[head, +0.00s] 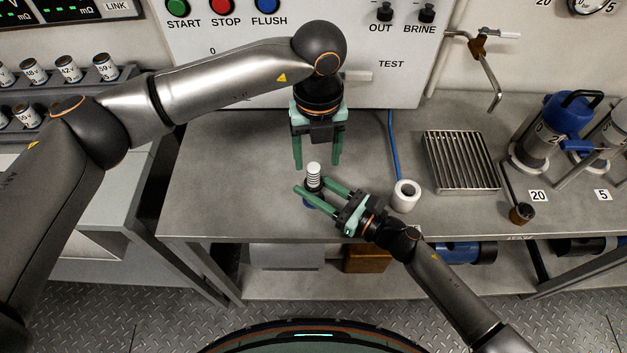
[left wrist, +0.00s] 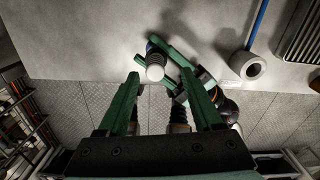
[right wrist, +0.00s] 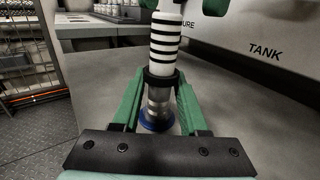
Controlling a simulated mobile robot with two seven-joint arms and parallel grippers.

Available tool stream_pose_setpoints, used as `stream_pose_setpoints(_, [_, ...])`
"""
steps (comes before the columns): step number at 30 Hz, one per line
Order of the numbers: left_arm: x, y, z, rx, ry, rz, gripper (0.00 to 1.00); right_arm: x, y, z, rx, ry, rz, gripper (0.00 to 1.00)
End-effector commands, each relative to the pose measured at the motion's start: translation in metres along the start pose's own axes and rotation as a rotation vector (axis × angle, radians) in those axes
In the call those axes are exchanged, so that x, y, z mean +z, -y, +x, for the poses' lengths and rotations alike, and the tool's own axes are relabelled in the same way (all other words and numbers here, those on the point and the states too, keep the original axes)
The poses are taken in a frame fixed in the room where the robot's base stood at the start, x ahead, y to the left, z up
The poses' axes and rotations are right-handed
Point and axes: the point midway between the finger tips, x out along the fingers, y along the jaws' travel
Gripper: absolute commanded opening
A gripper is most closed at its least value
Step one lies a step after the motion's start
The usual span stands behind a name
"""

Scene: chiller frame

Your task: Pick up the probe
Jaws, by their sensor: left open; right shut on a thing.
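The probe (head: 314,172) stands roughly upright near the front edge of the bench. It has a white upper part with black rings, also in the right wrist view (right wrist: 165,45), above a dark collar, a metallic lower part and a blue foot. My right gripper (head: 313,186) comes in from the right and is shut on it around the collar, shown in the right wrist view (right wrist: 160,80). My left gripper (head: 317,165) points down, open and empty, just behind and above the probe. The left wrist view looks down on the probe's white top (left wrist: 155,72).
A white roll (head: 405,196) stands right of my right gripper, with a blue hose (head: 394,150) behind it. A slatted metal tray (head: 461,162) and a blue-topped canister (head: 545,135) are farther right. The control panel (head: 400,75) rises behind. The bench left of the probe is clear.

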Motion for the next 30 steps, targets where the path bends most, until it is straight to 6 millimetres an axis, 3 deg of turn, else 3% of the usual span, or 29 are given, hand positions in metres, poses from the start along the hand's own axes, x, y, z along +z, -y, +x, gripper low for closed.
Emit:
stream_pose_setpoints(12, [0.0, -0.007, 0.049, 0.001, -0.001, -0.001, 0.67, 0.0, 0.0, 0.0, 0.0, 0.0, 0.0, 0.0])
stream_pose_setpoints(20, [0.0, -0.007, 0.052, 0.0, 0.0, -0.001, 0.66, 0.0, 0.0, 0.0, 0.0, -0.001, 0.0, 0.0])
stream_pose_setpoints(30, [0.0, -0.007, 0.052, 0.0, 0.0, -0.001, 0.28, 0.0, 0.0, 0.0, 0.0, 0.0, 0.0, 0.0])
